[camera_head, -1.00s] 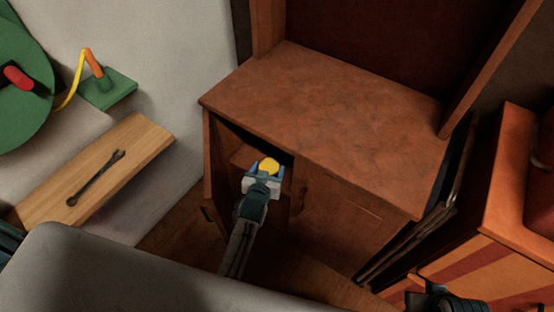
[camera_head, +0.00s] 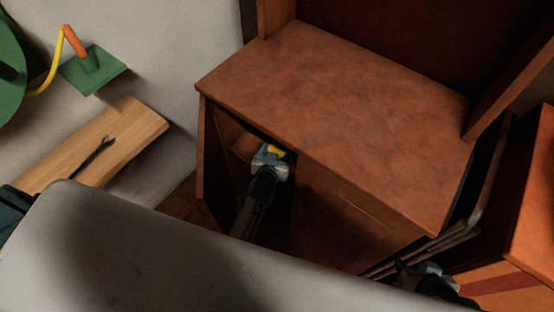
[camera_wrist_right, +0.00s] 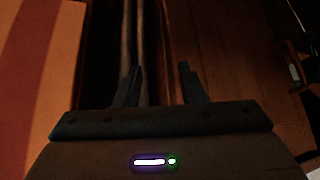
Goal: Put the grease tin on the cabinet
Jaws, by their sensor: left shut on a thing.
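The brown wooden cabinet (camera_head: 330,90) stands in the middle of the head view with its left door open. My left gripper (camera_head: 270,160) reaches into the open compartment below the top's front edge. Whether the tin touches the shelf (camera_head: 243,147) inside cannot be told. My right gripper (camera_head: 432,274) is low at the right, by the cabinet's right side. In the right wrist view its fingers (camera_wrist_right: 160,82) are apart with nothing between them.
The cabinet top is bare. Its open door (camera_head: 202,150) stands left of my left arm. Dark folded frames (camera_head: 480,200) lean at the cabinet's right side, near an orange unit (camera_head: 535,200). A wrench (camera_head: 92,157) lies on a wooden board (camera_head: 130,125) at left.

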